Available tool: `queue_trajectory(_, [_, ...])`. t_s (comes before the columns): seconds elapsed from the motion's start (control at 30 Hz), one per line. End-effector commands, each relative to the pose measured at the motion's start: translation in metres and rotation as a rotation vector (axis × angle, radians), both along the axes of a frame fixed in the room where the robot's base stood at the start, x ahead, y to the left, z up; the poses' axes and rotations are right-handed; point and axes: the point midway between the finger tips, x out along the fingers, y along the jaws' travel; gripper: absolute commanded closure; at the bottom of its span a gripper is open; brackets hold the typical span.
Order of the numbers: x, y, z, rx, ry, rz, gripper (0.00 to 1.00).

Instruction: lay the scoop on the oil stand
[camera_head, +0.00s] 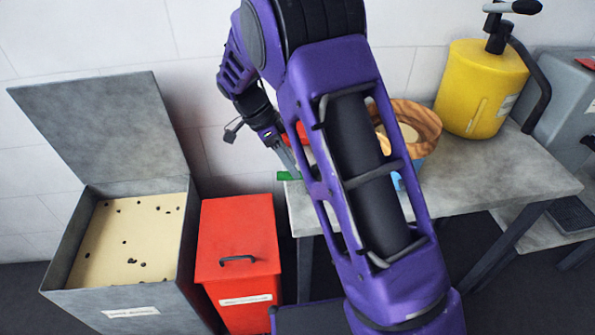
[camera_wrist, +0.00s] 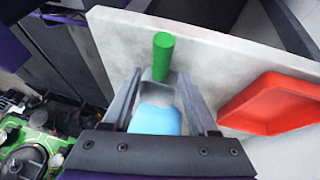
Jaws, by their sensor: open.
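The scoop has a green handle (camera_wrist: 163,55), a grey middle part and what looks like a light blue part (camera_wrist: 155,120). In the head view its green end (camera_head: 287,176) shows at the left edge of a grey-topped table (camera_head: 470,180), likely the oil stand. My gripper (camera_wrist: 155,88) is open, with one finger on each side of the scoop. The scoop appears on or just above the table top (camera_wrist: 225,65); I cannot tell whether it touches. In the head view my gripper (camera_head: 284,155) is over the table's left end, partly hidden by my arm.
A red tray (camera_wrist: 275,103) lies beside the scoop. A wooden-rimmed container (camera_head: 425,120) and yellow oil can (camera_head: 480,90) stand farther right. A red bin (camera_head: 240,235) and open grey box (camera_head: 185,260) are left of the table. Green machinery (camera_wrist: 45,140) shows lower left.

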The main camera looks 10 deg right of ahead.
Motion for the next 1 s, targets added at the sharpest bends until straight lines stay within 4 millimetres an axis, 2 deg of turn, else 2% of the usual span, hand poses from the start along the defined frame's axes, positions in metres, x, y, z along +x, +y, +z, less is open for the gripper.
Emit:
queue_trajectory(0.03, [0.003, 0.006, 0.013, 0.0, -0.004, 0.001, 0.41])
queue_trajectory(0.2, [0.008, 0.021, 0.043, 0.001, -0.003, 0.001, 0.41])
queue_trajectory(0.4, [0.012, 0.031, 0.064, -0.001, -0.001, 0.001, 0.41])
queue_trajectory(1.0, [0.014, 0.036, 0.071, 0.011, -0.008, 0.006, 0.41])
